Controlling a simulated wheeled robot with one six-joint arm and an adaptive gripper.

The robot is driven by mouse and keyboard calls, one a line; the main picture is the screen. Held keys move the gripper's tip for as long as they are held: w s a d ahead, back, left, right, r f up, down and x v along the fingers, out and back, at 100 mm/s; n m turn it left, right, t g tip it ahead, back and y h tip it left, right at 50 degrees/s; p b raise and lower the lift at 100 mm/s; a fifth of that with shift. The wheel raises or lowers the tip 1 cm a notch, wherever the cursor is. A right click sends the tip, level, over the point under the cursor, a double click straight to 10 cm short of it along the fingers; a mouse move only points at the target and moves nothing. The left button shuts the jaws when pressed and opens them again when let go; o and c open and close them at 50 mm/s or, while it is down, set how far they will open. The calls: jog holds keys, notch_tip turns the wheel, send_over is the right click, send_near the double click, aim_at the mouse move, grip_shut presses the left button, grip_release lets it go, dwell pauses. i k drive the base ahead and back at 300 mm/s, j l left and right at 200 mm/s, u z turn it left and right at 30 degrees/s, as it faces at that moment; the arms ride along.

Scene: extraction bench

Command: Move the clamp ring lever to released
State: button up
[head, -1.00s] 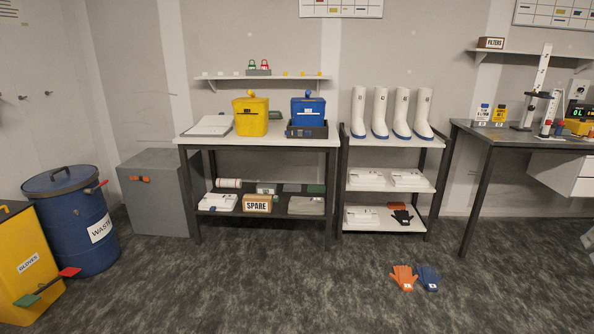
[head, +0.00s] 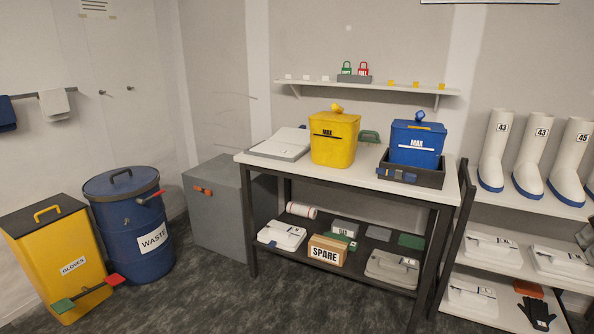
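The blue waste drum (head: 131,225) stands on the floor at the left, with a dark lid (head: 120,182) on top and a label reading WASTE. A lever with a red grip (head: 151,197) sticks out from the drum's upper right side, just below the rim, tilted up to the right. It looks like the clamp ring lever; its exact setting is too small to tell. My gripper is not in view.
A yellow GLOVES bin (head: 72,262) with green and red pedals stands close left of the drum. A grey cabinet (head: 222,228) with an orange handle stands right of it. A white-topped bench (head: 290,161) is further right. Dark floor (head: 190,305) is clear in front.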

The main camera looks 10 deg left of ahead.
aim_at(140, 200)
jog(key=i+j+u, duration=0.15)
jog(key=i+u, duration=0.25)
jog(key=i, duration=0.2)
jog(key=i+u, duration=0.4)
jog(key=i, duration=0.2)
jog(key=i+j, duration=0.35)
jog(key=i+j+z, duration=0.15)
jog(key=i+j, duration=0.55)
jog(key=j, duration=0.25)
jog(key=i+j+z, duration=0.1)
jog(key=j, duration=0.3)
jog(key=i+j+z, duration=0.15)
jog(key=j, duration=0.25)
jog(key=j+z, duration=0.1)
jog(key=j, duration=0.25)
